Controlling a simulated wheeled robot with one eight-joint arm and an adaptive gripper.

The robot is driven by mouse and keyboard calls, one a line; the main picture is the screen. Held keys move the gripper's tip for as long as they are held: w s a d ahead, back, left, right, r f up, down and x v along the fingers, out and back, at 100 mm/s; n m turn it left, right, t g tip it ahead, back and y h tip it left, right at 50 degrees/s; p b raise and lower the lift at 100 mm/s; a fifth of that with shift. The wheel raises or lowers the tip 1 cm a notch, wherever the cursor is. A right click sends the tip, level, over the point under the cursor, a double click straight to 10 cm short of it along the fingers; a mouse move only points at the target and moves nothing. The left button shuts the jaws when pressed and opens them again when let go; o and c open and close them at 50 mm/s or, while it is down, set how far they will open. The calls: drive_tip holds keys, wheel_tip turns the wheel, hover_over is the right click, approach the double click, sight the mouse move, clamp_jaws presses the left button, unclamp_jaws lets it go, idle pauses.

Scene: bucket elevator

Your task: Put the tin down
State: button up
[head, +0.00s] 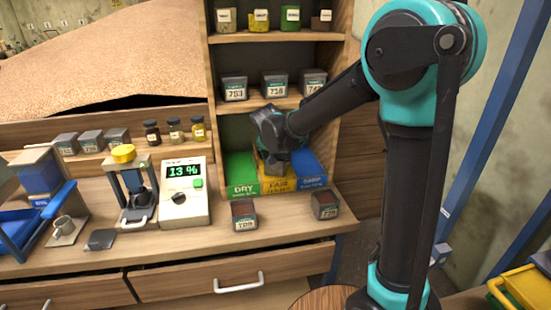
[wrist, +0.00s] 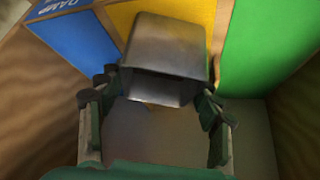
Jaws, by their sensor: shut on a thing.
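My gripper (wrist: 156,97) is shut on a dark grey metal tin (wrist: 168,45), with a finger on each side of it. In the wrist view the tin is over the yellow bay (wrist: 198,12), with the blue bay to the left and the green bay to the right. In the head view the gripper (head: 273,148) reaches into the lowest shelf opening, above the yellow bay marked FAIR (head: 277,186). The green bay marked DRY (head: 240,172) is on its left and the blue bay marked DAMP (head: 312,180) on its right. I cannot tell whether the tin touches the bay floor.
Two labelled tins stand on the bench, one in front of the bays (head: 244,216) and one further right (head: 325,206). A meter (head: 185,195) reads 13 %. More tins stand on the shelf above (head: 274,84). Shelf walls close in the bays at the sides.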

drive_tip(key=shift+f, duration=0.15)
drive_tip(key=o, duration=1.3)
drive_tip(key=shift+c, duration=0.2)
drive_tip(key=v, duration=1.2)
drive_tip(key=shift+r, duration=0.25)
drive_tip(key=shift+s, duration=0.1)
